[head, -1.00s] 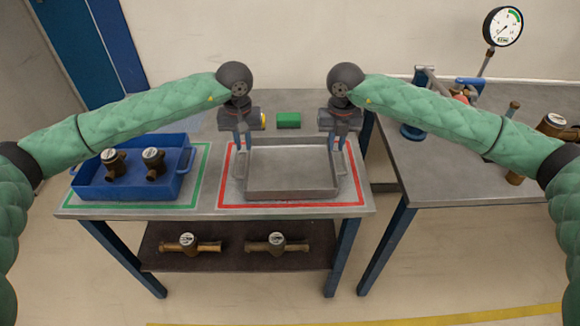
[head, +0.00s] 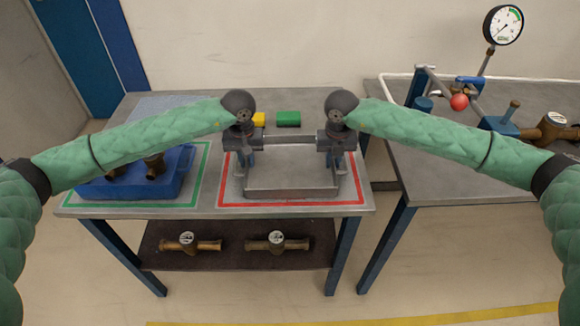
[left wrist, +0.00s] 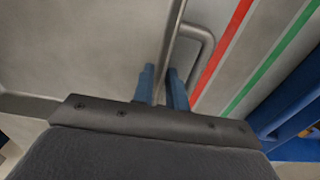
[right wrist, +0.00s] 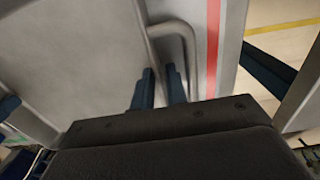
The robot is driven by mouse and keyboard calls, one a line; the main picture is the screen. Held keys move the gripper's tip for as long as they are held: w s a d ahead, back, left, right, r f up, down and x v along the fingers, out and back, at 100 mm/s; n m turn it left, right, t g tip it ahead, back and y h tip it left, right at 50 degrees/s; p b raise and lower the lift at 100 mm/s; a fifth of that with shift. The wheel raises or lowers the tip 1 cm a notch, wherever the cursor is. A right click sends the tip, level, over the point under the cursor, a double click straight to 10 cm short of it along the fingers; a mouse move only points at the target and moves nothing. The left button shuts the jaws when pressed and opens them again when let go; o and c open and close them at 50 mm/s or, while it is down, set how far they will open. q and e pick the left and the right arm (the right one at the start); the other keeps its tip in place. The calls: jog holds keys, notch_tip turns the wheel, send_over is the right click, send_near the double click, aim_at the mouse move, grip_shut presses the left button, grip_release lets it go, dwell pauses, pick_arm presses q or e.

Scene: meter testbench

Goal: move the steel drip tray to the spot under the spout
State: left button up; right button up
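The steel drip tray (head: 291,182) is a shallow grey rectangle with a loop handle at each end. It sits on the left bench inside a red outline. My left gripper (head: 246,162) is over its left end and my right gripper (head: 338,160) over its right end. In the left wrist view, the blue fingers (left wrist: 162,88) are a little apart, astride the tray's edge beside the handle (left wrist: 207,42). In the right wrist view, the fingers (right wrist: 161,88) stand the same way at the other handle (right wrist: 184,32). Contact is unclear. I cannot make out the spout.
A blue bin (head: 178,182) with brass meters stands left in a green outline. The right bench (head: 440,175) carries pipework and a gauge (head: 503,25); a gap separates the benches. Its front left is clear.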

pick_arm(q)
grip_shut()
pick_arm(e)
grip_shut()
dwell(1.2)
pick_arm(q)
jog(key=shift+r, duration=0.15)
pick_arm(e)
jog(key=shift+r, duration=0.1)
